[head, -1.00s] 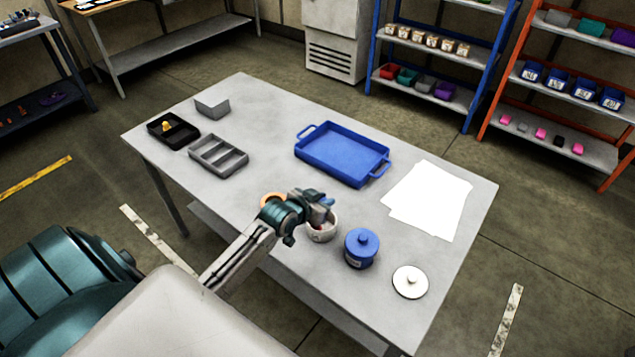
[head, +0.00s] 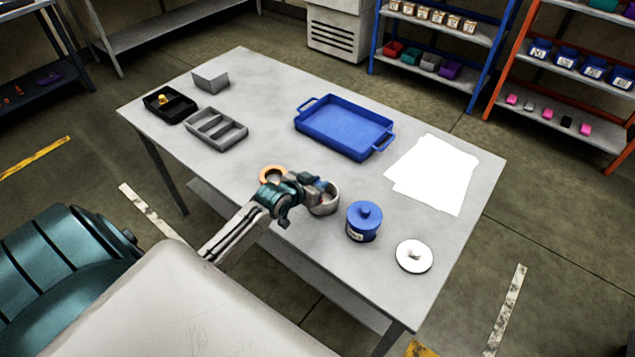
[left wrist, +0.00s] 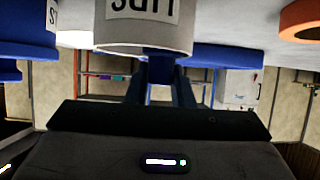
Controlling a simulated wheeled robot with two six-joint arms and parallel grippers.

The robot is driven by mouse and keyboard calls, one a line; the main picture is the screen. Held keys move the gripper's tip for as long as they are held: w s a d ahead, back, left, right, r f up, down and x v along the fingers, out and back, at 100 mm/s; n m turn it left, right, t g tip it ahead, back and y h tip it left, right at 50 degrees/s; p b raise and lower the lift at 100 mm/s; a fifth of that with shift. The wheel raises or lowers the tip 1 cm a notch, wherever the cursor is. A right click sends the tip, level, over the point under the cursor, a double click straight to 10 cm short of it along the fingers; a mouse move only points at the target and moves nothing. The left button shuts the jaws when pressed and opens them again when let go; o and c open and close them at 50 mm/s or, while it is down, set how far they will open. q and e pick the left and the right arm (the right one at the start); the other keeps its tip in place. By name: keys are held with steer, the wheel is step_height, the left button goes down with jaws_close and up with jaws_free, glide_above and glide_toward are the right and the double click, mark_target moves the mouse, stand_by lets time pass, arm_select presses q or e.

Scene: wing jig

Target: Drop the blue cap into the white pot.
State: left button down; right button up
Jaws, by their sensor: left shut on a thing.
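The white pot (head: 327,209) stands on the table near its front edge, beside a blue lidded pot. It also shows in the left wrist view (left wrist: 140,38), upside down with a printed label. My left gripper (head: 320,187) is at the pot's far rim in the head view, shut on the blue cap (left wrist: 160,65). In the left wrist view the cap is between the two fingers, just beyond the pot's rim. In the head view the gripper mostly hides the cap. I cannot tell whether the cap touches the pot. My right gripper is not in view.
The blue lidded pot (head: 363,228) stands right of the white pot, and a white lid (head: 405,258) lies farther right. An orange ring (head: 265,177) lies behind my wrist. A blue tray (head: 345,128), white sheets (head: 435,175) and a grey divided tray (head: 216,130) lie farther back.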

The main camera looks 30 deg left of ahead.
arm_select(q)
steer(key=c, duration=1.2)
jaws_free()
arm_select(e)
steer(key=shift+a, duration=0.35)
arm_select(q)
steer(key=shift+s+r, duration=0.1)
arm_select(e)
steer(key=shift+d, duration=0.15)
arm_select(q)
steer(key=shift+s+r, duration=0.1)
steer(key=shift+s, duration=0.2)
steer(key=b+v, duration=0.1)
steer(key=v, duration=0.9)
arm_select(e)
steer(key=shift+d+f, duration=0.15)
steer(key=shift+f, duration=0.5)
arm_select(q)
steer(key=shift+a, duration=0.1)
